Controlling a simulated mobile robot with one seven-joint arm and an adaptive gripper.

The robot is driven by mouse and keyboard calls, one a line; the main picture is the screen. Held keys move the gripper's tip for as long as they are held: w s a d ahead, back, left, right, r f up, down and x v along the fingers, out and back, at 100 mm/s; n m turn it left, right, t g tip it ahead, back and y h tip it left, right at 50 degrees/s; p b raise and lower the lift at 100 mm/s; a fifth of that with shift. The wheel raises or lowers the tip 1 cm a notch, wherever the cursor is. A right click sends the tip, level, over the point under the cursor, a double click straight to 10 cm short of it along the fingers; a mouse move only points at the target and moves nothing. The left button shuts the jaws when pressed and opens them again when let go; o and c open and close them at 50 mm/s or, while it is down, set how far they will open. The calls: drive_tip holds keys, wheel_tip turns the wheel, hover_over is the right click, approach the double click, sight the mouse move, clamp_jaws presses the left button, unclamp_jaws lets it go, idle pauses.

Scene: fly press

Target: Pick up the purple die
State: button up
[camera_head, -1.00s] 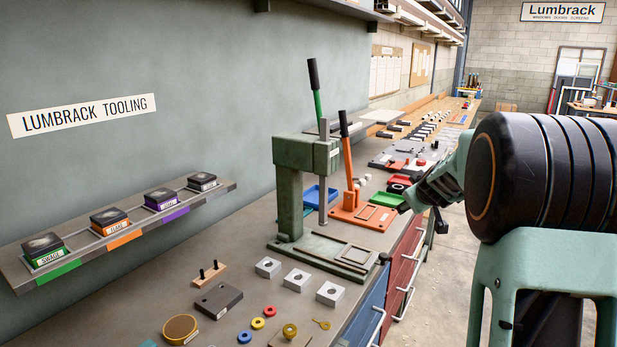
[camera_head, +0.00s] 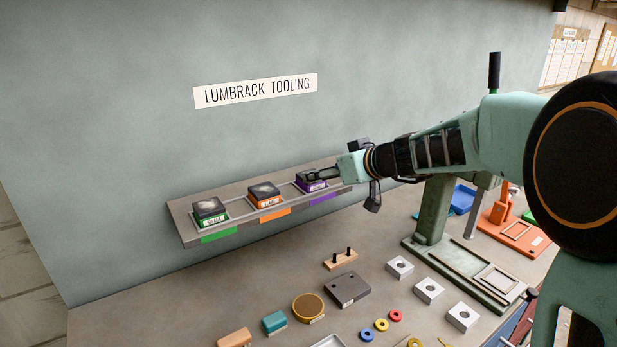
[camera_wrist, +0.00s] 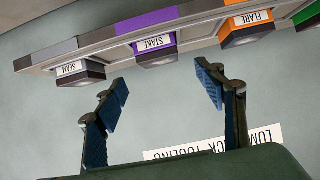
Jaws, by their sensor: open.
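The purple die (camera_head: 314,186) sits on the wall shelf in the head view, with a dark top and a purple lower band. In the wrist view the purple die (camera_wrist: 156,51) lies beyond the fingers, its label reading STAKE upside down. My gripper (camera_head: 322,174) reaches in from the right at the die, partly covering it. In the wrist view my gripper (camera_wrist: 162,78) is open with nothing between its fingers, and the die shows past the gap. Whether a finger touches the die, I cannot tell.
The orange die (camera_head: 265,195) and green die (camera_head: 210,211) stand left on the same shelf (camera_head: 184,222). A grey die (camera_wrist: 82,72) is on the purple die's other side. The wall is close behind. The bench below holds small parts and a green press (camera_head: 434,205).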

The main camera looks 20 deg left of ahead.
sight(308, 188)
drive_tip(key=shift+p+x, duration=1.4)
drive_tip(key=shift+x, duration=2.55)
drive_tip(key=shift+f, duration=0.1)
clamp_jaws()
